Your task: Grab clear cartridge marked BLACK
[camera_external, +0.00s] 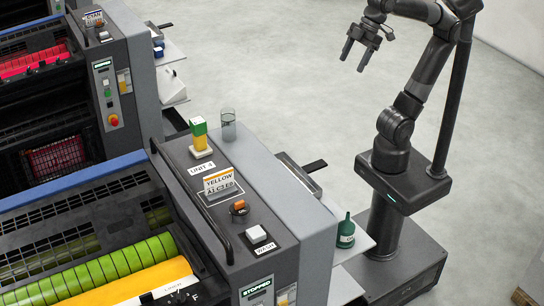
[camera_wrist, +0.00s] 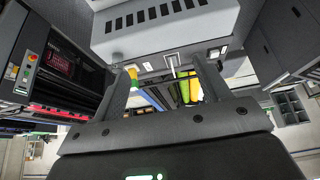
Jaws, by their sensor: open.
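A clear, greyish cylinder (camera_external: 228,126) stands upright on top of the near press unit, behind a green and yellow block. No BLACK marking can be read on it, so I cannot tell whether it is the cartridge. My gripper (camera_external: 356,55) is open and empty, raised over the floor at the upper right, well away from the press. Its two fingers also show apart in the wrist view (camera_wrist: 166,68), with nothing between them. No cartridge can be made out in the wrist view.
The near unit's top carries a green and yellow block (camera_external: 200,138), a YELLOW label plate (camera_external: 220,183), an orange knob (camera_external: 239,207) and a white button (camera_external: 256,233). A green bottle (camera_external: 346,232) stands on a side shelf. The floor (camera_external: 270,70) between press and arm is clear.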

